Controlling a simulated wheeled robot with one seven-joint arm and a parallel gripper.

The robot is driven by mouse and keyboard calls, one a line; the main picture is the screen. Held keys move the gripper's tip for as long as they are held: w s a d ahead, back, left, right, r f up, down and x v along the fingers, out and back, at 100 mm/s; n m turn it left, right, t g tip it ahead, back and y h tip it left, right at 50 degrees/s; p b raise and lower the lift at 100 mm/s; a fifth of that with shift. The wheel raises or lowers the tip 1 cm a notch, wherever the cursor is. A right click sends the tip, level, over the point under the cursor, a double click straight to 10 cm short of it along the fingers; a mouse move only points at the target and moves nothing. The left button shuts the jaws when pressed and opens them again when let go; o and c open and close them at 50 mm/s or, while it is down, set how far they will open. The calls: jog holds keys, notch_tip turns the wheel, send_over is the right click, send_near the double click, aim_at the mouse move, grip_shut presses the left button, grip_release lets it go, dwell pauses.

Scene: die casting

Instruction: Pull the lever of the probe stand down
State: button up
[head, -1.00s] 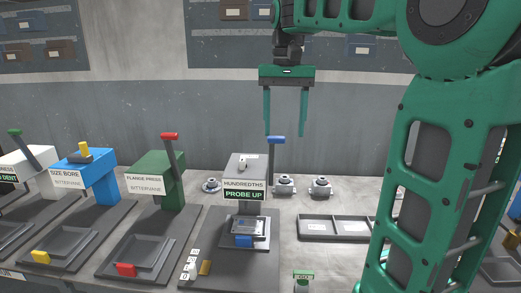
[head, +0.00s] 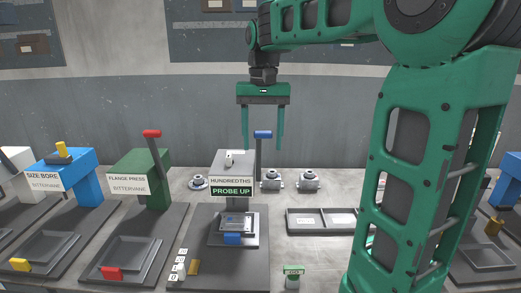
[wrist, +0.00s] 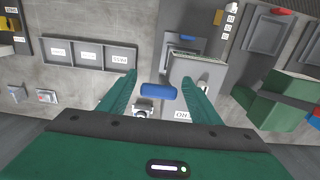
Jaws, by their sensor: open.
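The probe stand (head: 232,172) is a grey box with a sign reading "HUNDREDTHS" and "PROBE UP". Its lever (head: 258,155) stands upright at the right side, with a blue handle (head: 263,134) on top. My gripper (head: 263,148) is open, pointing down, with its green fingers on either side of the blue handle in the head view. In the wrist view the blue handle (wrist: 158,91) lies between the two open fingers (wrist: 159,85), with gaps on both sides. Whether the fingertips are level with the handle is hard to tell. A metal part sits in the stand's fixture (head: 236,222).
A green flange press (head: 150,178) with a red-topped lever stands left, beside a blue size-bore station (head: 85,178). Several metal parts (head: 308,180) rest behind the divided tray (head: 320,222) on the right. A small green "GO" piece (head: 293,277) stands in front.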

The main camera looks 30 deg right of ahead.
jog(key=shift+f, duration=1.45)
grip_shut()
jog(key=shift+a, duration=0.15)
